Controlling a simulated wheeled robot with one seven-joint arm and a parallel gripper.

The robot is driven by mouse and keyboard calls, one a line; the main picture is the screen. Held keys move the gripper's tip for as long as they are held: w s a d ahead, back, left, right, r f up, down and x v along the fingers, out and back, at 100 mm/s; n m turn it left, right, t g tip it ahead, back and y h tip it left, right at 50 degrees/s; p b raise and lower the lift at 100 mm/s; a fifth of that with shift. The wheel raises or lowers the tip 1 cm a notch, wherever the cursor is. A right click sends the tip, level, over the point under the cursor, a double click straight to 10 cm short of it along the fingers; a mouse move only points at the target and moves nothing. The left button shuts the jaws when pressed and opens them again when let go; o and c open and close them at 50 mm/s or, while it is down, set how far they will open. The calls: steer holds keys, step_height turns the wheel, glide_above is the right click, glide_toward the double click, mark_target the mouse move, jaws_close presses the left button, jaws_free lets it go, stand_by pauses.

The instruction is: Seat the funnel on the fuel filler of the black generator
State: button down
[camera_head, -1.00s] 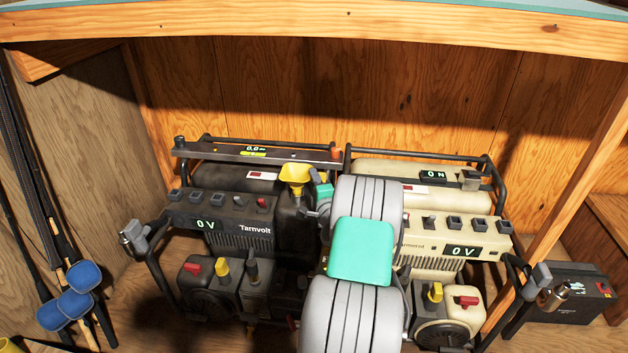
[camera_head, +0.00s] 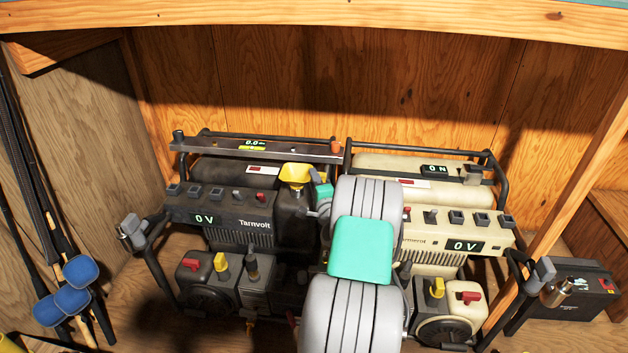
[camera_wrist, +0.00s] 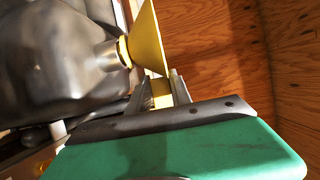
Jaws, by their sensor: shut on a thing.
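The black generator, marked Tarnvolt (camera_head: 240,222), stands at left centre in the head view. Its dark tank (camera_head: 296,228) is on its right side and also shows in the wrist view (camera_wrist: 60,60). The yellow funnel (camera_head: 296,175) is over the top of this tank. In the wrist view, the funnel (camera_wrist: 146,38) has its narrow end at the pale metal filler neck (camera_wrist: 103,56); how deep the spout sits is hidden. My gripper (camera_wrist: 164,92) is shut on the funnel at its rim side. In the head view my gripper (camera_head: 311,190) is partly hidden by my arm.
A cream generator (camera_head: 450,232) stands close on the right, partly behind my arm. A black battery box (camera_head: 568,300) stands at right.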

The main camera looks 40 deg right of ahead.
steer(key=shift+f, duration=0.3)
steer(key=c, duration=1.1)
jaws_free()
steer(key=v, duration=0.7)
steer(key=shift+s+a, duration=0.2)
steer(key=shift+s, duration=0.15)
steer(key=shift+r, duration=0.1)
